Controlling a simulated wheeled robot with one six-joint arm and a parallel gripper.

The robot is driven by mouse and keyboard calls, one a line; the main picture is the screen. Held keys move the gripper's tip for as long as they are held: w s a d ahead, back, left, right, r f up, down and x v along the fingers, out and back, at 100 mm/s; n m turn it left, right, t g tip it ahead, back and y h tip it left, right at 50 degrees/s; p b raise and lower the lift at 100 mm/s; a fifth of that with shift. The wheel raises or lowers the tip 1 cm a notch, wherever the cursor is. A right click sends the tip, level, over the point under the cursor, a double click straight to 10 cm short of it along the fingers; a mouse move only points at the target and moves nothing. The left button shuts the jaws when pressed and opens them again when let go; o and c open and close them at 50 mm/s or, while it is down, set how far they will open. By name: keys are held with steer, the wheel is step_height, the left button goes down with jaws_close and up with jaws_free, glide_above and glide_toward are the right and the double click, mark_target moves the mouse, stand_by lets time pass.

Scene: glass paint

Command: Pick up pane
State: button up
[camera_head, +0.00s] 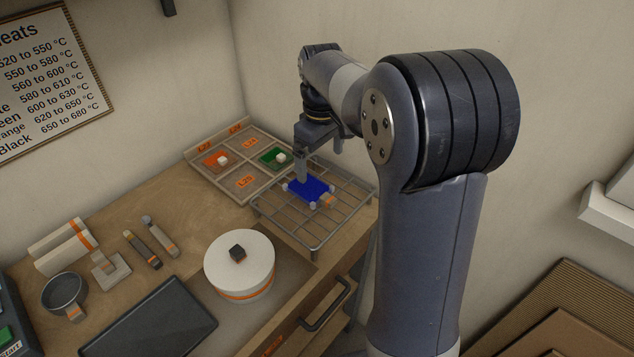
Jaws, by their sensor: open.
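A blue pane (311,188) lies flat on the wire rack (325,237), with small pale pieces at its corners. My gripper (302,178) points down at the pane's far left part, with its fingertips at or just above it. I cannot tell whether they touch it. The jaws are open, and part of them is hidden by the wrist.
A white round lidded pot (239,270) stands in front of the rack. A dark flat plate (148,321), a small grey pan (64,292) and several hand tools (142,248) lie on the left of the bench. A heat chart (48,75) hangs on the wall.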

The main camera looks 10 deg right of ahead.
glide_above(321, 195)
steer(key=f, duration=0.4)
steer(key=shift+w+f, duration=0.15)
steer(key=shift+w, duration=0.2)
steer(key=f, duration=0.2)
steer(key=f+p, duration=0.1)
steer(key=f, duration=0.1)
steer(key=shift+s+f, duration=0.1)
steer(key=shift+s, duration=0.3)
steer(key=shift+f, duration=0.5)
steer(key=c, duration=1)
